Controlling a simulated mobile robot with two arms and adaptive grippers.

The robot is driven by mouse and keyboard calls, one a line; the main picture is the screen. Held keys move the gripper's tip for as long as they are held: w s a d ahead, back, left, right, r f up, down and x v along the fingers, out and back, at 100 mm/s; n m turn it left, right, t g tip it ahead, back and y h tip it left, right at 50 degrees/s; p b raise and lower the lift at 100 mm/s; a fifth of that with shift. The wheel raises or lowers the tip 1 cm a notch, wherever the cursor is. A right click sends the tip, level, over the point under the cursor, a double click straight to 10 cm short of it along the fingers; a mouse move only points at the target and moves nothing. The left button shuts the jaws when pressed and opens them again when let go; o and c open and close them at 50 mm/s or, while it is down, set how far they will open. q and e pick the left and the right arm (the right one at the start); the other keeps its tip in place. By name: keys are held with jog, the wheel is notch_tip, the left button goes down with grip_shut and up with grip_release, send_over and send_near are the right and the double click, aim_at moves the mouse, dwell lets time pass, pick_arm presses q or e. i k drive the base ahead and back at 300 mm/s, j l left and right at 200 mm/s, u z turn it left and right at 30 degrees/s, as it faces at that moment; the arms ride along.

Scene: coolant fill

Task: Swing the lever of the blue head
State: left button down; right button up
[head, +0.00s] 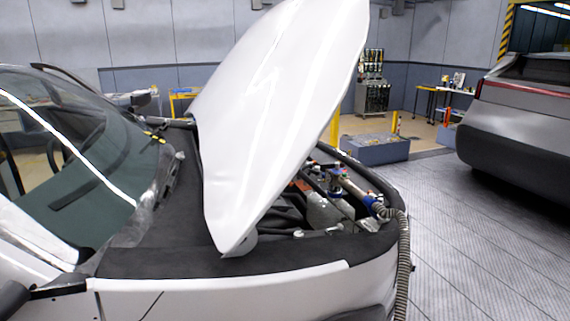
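A small blue head (375,204) sits at the front right edge of the open engine bay, at the upper end of a ribbed grey hose (403,255). A pale tube runs from it up and left to a dark fitting (336,178) with a bit of blue on it. The lever is too small to tell apart from the parts around it. A whitish translucent tank (325,212) stands in the bay just left of the head. Neither of my grippers is in view.
The raised white hood (280,100) hides the left part of the engine bay. A grey car (520,120) stands at the right, with open striped floor (470,240) between. A grey box (375,149) lies behind.

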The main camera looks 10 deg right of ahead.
aim_at(337, 165)
jog(key=i+l+u, duration=0.15)
jog(key=l+u, duration=0.25)
jog(key=i+l+u, duration=0.1)
jog(key=l+u, duration=0.7)
jog(key=l, duration=0.2)
